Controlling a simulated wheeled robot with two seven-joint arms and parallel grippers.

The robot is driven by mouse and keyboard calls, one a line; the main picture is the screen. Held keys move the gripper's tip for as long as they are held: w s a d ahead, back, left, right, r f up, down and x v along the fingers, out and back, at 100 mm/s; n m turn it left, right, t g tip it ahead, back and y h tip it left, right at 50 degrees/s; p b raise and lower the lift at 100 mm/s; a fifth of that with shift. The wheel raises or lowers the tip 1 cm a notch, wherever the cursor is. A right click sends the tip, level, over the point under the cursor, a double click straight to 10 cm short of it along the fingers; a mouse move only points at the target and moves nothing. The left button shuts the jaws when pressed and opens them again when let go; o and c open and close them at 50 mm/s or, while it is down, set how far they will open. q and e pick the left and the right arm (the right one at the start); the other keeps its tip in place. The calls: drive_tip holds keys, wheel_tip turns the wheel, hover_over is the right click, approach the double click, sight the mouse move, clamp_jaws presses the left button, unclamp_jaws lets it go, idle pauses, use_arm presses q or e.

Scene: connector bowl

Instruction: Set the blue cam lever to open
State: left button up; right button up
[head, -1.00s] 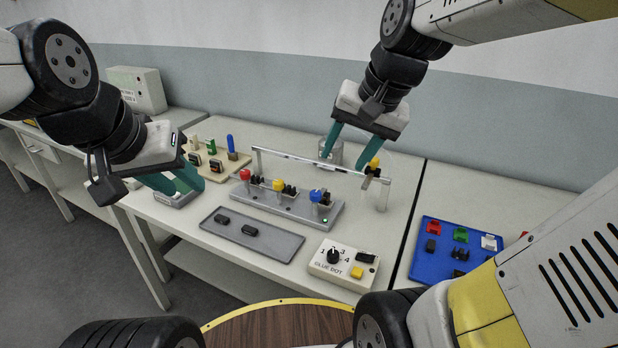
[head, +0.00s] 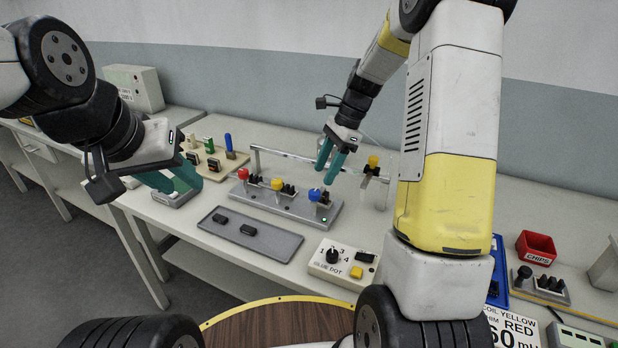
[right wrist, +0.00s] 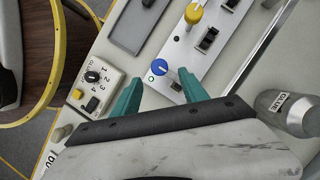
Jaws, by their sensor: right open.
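The blue cam lever (head: 314,195) is a round blue knob at the right end of the grey fixture rail (head: 262,199), beside red (head: 243,174) and yellow (head: 277,184) ones. My right gripper (head: 324,175) hangs just above and behind it, pointing down, open and empty. In the right wrist view the blue knob (right wrist: 159,67) lies between and a little beyond the two teal fingertips (right wrist: 162,90), with a dark connector by it. No contact with the knob is visible. My left gripper (head: 178,186) is open at the table's left side, away from the fixture.
A raised metal bar (head: 300,155) runs behind the fixture, with a yellow-topped clamp (head: 373,162) at its right end. A grey tray (head: 276,241) and a glue dot box (head: 341,265) stand in front. A glue canister (right wrist: 285,110) is near my right gripper.

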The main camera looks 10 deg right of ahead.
sight(316, 191)
drive_tip(key=x, duration=0.6)
drive_tip(key=shift+s+a+f, duration=0.1)
drive_tip(key=shift+a+f, duration=0.05)
drive_tip(key=shift+f, duration=0.1)
clamp_jaws()
